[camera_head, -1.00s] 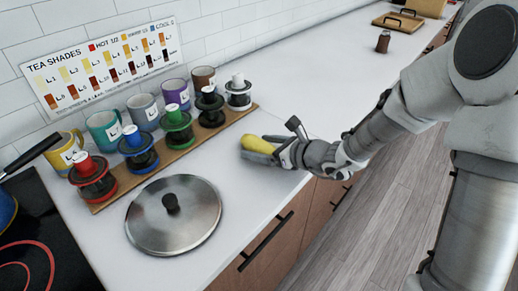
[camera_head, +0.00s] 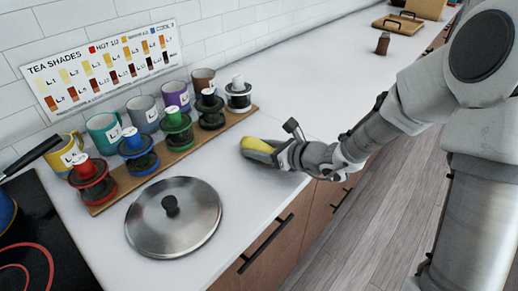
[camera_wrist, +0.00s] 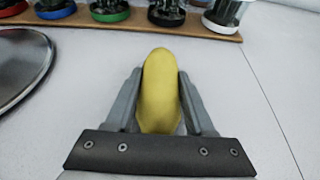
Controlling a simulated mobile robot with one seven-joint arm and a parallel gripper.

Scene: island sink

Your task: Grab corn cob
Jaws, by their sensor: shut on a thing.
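The yellow corn cob (camera_head: 258,145) lies on the white counter near its front edge, to the right of the pot lid. It also shows in the wrist view (camera_wrist: 160,85), lengthwise between the two fingers. My gripper (camera_head: 262,153) is low over the counter and shut on the corn cob, with a finger against each side in the wrist view (camera_wrist: 160,100). I cannot tell whether the cob is clear of the counter.
A steel lid (camera_head: 173,217) lies to the left. Behind stands a wooden board (camera_head: 130,183) with several tea presses, and a row of mugs (camera_head: 104,131) stands by the wall. A stove (camera_head: 40,245) is at far left. The counter right of the board is clear.

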